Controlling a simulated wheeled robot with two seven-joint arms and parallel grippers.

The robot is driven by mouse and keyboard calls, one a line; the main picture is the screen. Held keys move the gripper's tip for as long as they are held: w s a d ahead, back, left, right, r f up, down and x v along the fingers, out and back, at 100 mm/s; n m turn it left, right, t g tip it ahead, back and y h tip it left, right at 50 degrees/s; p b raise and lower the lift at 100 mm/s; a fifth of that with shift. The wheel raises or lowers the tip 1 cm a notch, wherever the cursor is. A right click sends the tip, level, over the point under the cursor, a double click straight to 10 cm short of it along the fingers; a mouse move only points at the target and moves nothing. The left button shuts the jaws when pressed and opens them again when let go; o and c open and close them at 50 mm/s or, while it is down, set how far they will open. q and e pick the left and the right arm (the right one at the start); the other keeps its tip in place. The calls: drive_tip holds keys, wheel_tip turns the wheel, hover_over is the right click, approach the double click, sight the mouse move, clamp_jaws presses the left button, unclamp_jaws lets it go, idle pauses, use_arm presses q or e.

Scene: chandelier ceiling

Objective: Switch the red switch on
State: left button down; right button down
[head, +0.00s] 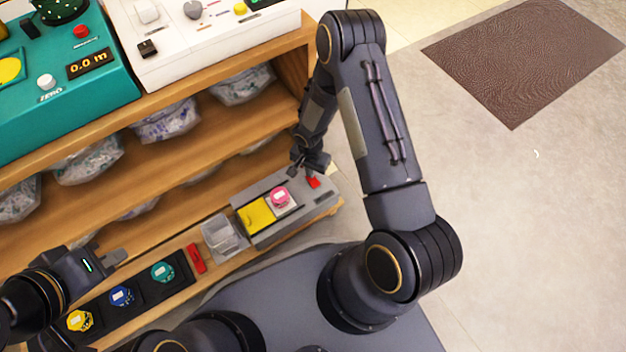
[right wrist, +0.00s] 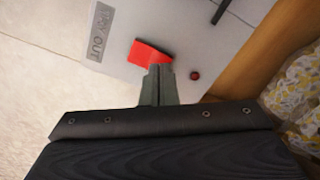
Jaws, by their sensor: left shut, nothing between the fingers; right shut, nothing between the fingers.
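The red switch (head: 313,182) sits on the right end of a grey panel box (head: 262,238) on the lowest shelf. In the right wrist view the red switch (right wrist: 148,52) is a tilted red rocker on the pale panel face. My right gripper (head: 303,168) is shut and empty, its tips right at the switch. In the right wrist view its fingers (right wrist: 160,72) overlap the near edge of the switch; I cannot tell whether they touch it. My left gripper (head: 118,256) is shut and empty at the lower left, away from the switch.
A small round red dot (right wrist: 195,76) is beside the switch. The panel box also has a yellow plate (head: 256,215) and a pink button (head: 280,196). A clear bin (head: 222,238) stands left of it. Wooden shelves (head: 215,140) with bagged goods rise behind. Open floor lies right.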

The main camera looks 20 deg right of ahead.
drive_tip(key=shift+f+b, duration=0.5)
drive_tip(key=shift+f, duration=0.1)
drive_tip(key=shift+r+p, duration=2.15)
drive_tip(key=shift+r, duration=1.4)
